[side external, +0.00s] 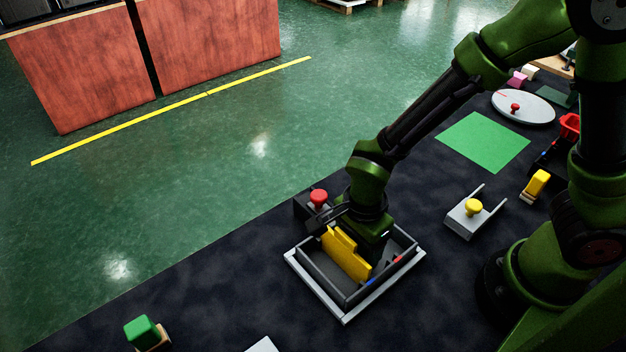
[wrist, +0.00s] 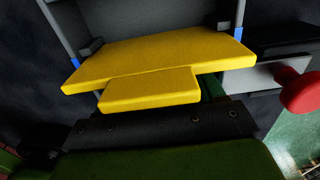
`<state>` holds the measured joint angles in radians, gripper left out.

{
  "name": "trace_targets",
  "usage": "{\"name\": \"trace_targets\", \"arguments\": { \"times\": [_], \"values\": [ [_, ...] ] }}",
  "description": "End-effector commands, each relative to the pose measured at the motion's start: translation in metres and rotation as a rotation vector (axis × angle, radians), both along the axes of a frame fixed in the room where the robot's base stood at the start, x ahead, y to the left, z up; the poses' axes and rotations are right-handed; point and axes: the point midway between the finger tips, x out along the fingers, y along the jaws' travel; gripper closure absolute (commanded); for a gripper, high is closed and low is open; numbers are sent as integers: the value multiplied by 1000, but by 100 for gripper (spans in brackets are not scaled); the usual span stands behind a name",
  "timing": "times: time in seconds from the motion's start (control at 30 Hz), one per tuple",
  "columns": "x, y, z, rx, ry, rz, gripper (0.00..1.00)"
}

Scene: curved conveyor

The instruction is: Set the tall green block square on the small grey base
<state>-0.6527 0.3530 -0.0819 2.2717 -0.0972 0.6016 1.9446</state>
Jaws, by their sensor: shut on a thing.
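A green block (side external: 141,329) stands on a small tan base at the lower left of the side view, far from my gripper. A pale grey piece (side external: 263,345) is cut off by the bottom edge; I cannot tell whether it is the small grey base. My gripper (side external: 348,245) is down at the dark grey tray, shut on a yellow stepped slab (side external: 345,257). The slab (wrist: 160,62) also fills the middle of the wrist view, tilted over the tray, and hides the fingertips. A sliver of green (wrist: 211,88) shows behind it.
The dark tray sits in a light grey frame (side external: 347,319). A red knob (side external: 319,197) stands at its back corner. A grey fixture with a yellow knob (side external: 473,207), a yellow block (side external: 537,184) and a green mat (side external: 483,142) lie right. The mat's lower left is largely clear.

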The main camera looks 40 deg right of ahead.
Motion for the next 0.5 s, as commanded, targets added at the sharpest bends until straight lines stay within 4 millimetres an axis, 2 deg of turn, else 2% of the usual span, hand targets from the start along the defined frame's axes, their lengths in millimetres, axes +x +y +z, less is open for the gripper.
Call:
{"name": "trace_targets", "arguments": {
  "times": [0.27,0.3,0.37,0.5],
  "values": [
    [0,0,-3,0,0,1,64],
    [0,0,-3,1,0,1,29],
    [0,0,-2,1,-1,1,21],
    [0,0,-2,1,0,1,21]
  ]
}}
